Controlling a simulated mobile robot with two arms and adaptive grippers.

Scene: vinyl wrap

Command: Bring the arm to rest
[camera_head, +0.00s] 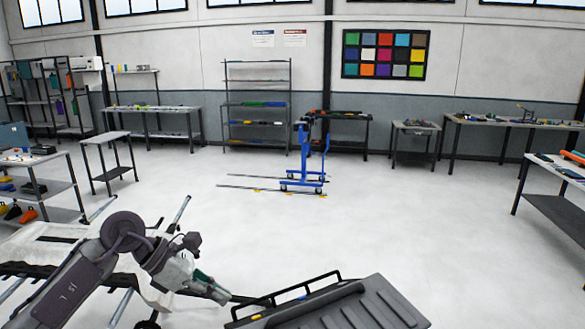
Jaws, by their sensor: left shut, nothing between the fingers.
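My left arm comes in from the lower left, bent at a joint, with its gripper (213,290) pointing down and to the right. The gripper is shut and empty. It hangs in front of a stand draped with white sheet material (45,246). Its tip is close to the left end of a dark grey ribbed panel with a black rail (345,303) at the bottom of the view; I cannot tell whether they touch. My right gripper is not in view.
A blue wheeled stand (304,160) is on the open floor beyond. Worktables line the walls, one on the right (560,172) and one on the left (104,137). A shelf rack (257,103) stands at the back. The middle floor is clear.

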